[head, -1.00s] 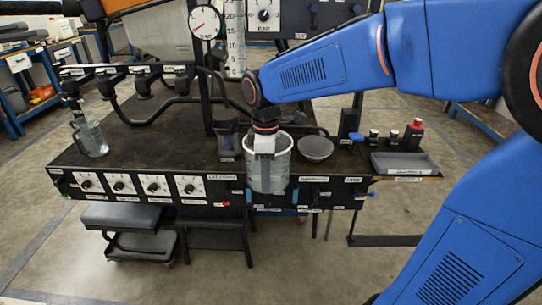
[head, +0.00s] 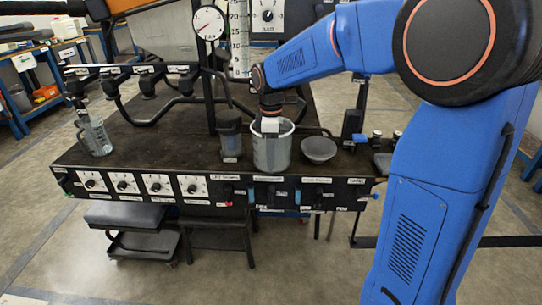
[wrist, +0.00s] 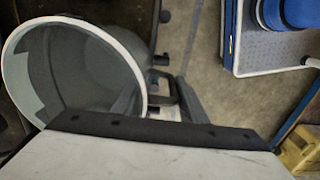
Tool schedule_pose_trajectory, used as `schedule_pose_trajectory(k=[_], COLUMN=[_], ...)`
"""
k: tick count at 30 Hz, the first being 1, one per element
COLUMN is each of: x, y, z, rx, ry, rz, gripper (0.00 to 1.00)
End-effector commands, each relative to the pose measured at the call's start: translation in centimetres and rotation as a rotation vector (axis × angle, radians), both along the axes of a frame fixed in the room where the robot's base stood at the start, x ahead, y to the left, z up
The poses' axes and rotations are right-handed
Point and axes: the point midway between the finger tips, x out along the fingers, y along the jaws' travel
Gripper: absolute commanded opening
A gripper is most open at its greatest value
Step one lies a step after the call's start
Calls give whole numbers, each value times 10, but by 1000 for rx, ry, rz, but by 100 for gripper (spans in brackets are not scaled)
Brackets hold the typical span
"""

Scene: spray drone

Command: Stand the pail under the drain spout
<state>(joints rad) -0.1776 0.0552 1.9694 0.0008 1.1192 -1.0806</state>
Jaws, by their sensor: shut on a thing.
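The pail (head: 272,153) is a pale grey, open-topped bucket, upright at the front edge of the dark bench, between a dark lidded cup and a grey bowl. My gripper (head: 270,125) points down at its rim and is shut on the pail. I cannot tell whether its base touches the bench top. In the wrist view the pail's open mouth (wrist: 75,70) shows empty on the left, with a dark handle on its right side. The gripper's fingertips are hidden there. I cannot make out for sure which fitting is the drain spout.
The lidded cup (head: 230,137) stands close left of the pail and the grey bowl (head: 319,150) close right. A clear jug (head: 96,137) stands at the bench's left end. A gauge post (head: 209,80) rises behind. The bench top (head: 165,140) is clear left of centre.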

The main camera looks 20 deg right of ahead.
Motion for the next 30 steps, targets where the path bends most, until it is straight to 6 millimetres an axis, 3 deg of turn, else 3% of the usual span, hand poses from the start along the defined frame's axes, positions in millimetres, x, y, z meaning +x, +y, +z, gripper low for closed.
schedule_pose_trajectory(k=[12,13,15,25,30], x=[0,0,0,0,0], y=[0,0,0,0,0], z=[-6,-6,-6,-3,14], rx=[1,1,1,1,1], ry=[-1,-1,-1,-1,-4], rz=[0,0,0,0,0], gripper=[14,46,57,57,57])
